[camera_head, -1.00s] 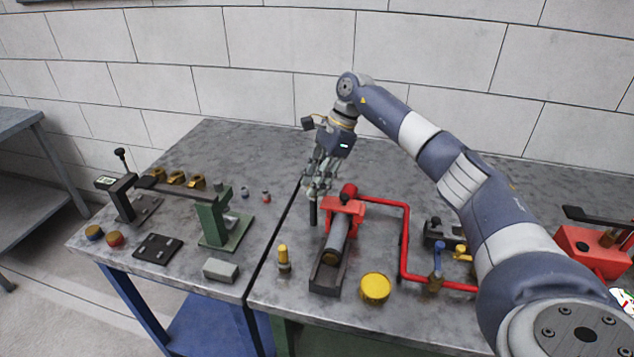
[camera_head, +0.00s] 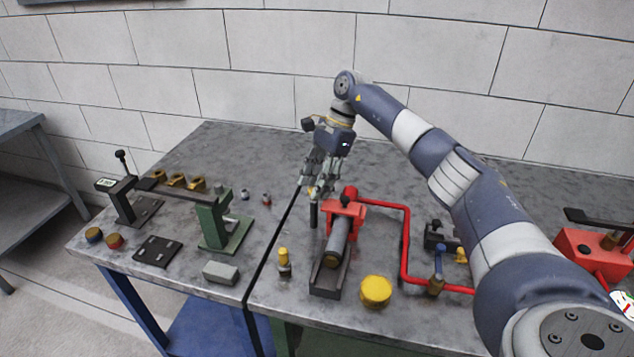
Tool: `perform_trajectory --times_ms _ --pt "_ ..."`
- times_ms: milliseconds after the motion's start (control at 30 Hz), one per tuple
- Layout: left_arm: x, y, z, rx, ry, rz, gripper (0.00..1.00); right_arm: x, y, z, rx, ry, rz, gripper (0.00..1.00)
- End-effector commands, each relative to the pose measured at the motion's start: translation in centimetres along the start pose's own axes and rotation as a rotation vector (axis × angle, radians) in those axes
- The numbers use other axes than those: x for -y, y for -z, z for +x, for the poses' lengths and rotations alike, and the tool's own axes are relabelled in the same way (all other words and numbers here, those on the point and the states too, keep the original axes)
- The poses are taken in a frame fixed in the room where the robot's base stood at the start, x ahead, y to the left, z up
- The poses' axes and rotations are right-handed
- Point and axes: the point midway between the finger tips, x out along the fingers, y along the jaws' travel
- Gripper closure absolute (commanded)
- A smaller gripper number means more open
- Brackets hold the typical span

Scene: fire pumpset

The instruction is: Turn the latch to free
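My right gripper (camera_head: 315,190) points down above the tables, at the left end of the red pump assembly (camera_head: 344,206). Its fingers are spread, with a gap between them. A black upright handle (camera_head: 313,215) stands just below the fingertips, beside the red bracket; it may be the latch, but I cannot tell for sure. Whether the fingers touch the handle is unclear. The grey cylinder (camera_head: 338,238) lies in a dark cradle in front of the red bracket. My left gripper is not in view.
A red pipe (camera_head: 405,245) runs right of the cylinder, near a blue-handled valve (camera_head: 438,262). A yellow cap (camera_head: 376,291) and a yellow-topped peg (camera_head: 284,262) stand in front. A green stand (camera_head: 212,222) with a long bar is on the left table. A red unit (camera_head: 590,250) sits far right.

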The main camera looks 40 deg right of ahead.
Motion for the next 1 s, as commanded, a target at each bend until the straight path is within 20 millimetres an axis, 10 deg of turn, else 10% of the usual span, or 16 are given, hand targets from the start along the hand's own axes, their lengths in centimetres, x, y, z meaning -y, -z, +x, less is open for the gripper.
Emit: perform_trajectory --times_ms 367,1000 --pt "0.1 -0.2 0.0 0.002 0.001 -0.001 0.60 -0.1 0.1 -0.3 -0.002 -0.003 0.003 0.55" --pt "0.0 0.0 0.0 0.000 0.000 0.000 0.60 0.1 0.0 -11.1 -0.002 -0.002 0.001 0.55"
